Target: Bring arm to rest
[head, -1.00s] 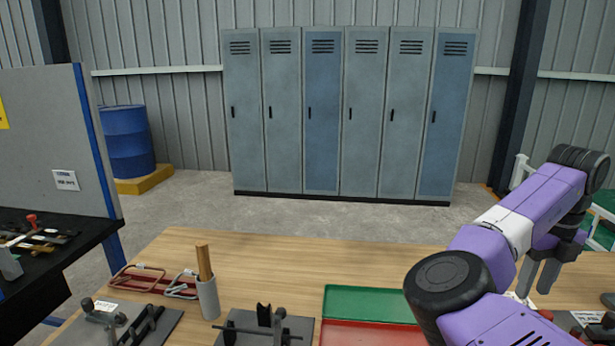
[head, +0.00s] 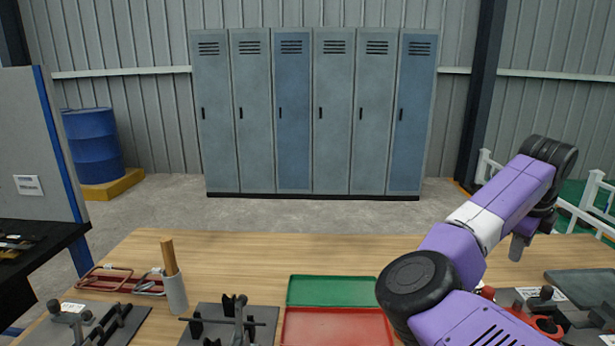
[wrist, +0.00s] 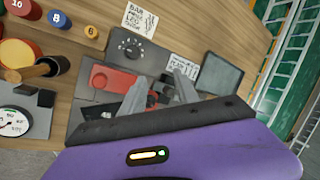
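My purple arm with black joints reaches over the right part of the wooden table in the head view. My gripper (head: 517,247) points down there, and only one grey finger shows, partly behind the forearm. In the wrist view my gripper (wrist: 160,82) shows two grey fingers standing apart, with nothing held between them. Below the fingers are a red part (wrist: 112,80) and dark fixtures on a grey plate. Whether the fingers touch anything is not shown, but they look clear above the plate.
The wooden table (head: 230,262) holds a green tray (head: 332,290), a red tray (head: 335,328), a grey cup (head: 176,293) with a wooden handle, red clamps and black fixtures. Lockers (head: 315,120) stand behind. The table's back middle is clear.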

